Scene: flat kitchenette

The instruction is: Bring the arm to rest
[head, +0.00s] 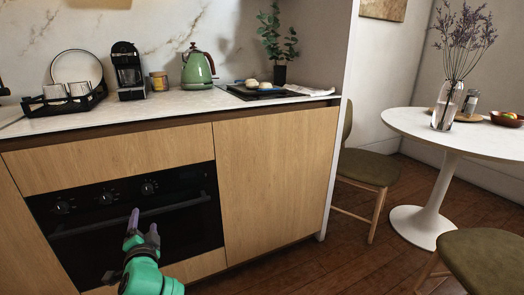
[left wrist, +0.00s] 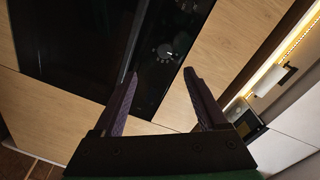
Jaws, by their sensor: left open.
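My left gripper (head: 143,226) is in the lower left of the head view, with a green wrist and dark purple fingers. It is raised in front of the black oven (head: 185,205). In the left wrist view my left gripper (left wrist: 160,92) shows its two fingers spread apart with nothing between them. The oven (left wrist: 75,45) and pale wood cabinet fronts lie beyond the fingers. My right gripper does not show in either view.
The counter (head: 150,108) holds a dish rack (head: 68,104), a coffee machine (head: 128,72), a green kettle (head: 197,70) and a dark tray. At right stand a round white table (head: 470,131) and chairs (head: 368,168). Wood floor (head: 320,262) is clear between.

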